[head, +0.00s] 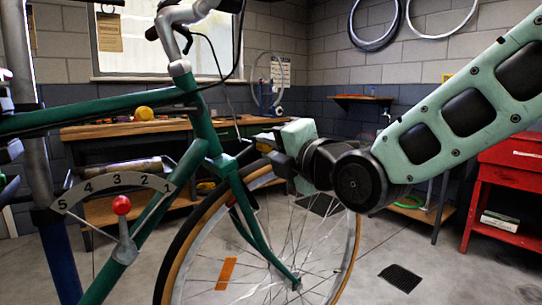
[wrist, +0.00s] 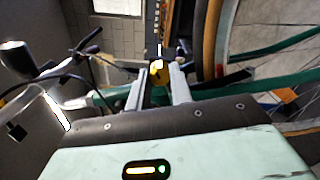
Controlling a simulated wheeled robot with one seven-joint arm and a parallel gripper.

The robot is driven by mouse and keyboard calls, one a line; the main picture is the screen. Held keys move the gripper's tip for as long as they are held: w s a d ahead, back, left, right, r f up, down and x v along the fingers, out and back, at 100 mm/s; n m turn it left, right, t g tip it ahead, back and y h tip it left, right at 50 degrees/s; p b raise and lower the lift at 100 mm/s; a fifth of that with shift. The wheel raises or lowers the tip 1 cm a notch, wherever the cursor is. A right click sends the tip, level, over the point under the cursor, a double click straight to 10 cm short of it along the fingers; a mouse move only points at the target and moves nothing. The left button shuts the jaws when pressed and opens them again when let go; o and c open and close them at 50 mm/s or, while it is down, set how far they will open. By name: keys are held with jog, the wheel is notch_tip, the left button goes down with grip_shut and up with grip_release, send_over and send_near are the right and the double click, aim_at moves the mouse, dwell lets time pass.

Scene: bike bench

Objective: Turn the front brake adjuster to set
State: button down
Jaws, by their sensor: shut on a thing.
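The front brake adjuster looks like a small yellow knob (wrist: 157,72), and it sits between the two fingers of my gripper (wrist: 161,84) in the wrist view. My gripper is shut on it. In the head view my gripper (head: 265,145) reaches in from the right, just above the front wheel (head: 188,232) and beside the top of the green fork (head: 238,185). A bit of yellow shows between the fingers there; most of the knob is hidden. Any set mark on the adjuster is too small to make out.
The green bike frame (head: 100,112) stands on the left, with a numbered shift scale (head: 115,180) and red-knobbed lever (head: 122,206). A wooden workbench (head: 110,130) is behind. A red cabinet (head: 508,165) stands at the right. The floor between wheel and cabinet is largely clear.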

jog(key=shift+d+n, duration=0.1)
jog(key=shift+n, duration=0.4)
jog(key=c, duration=1.3)
grip_release()
jog(key=shift+o, duration=0.2)
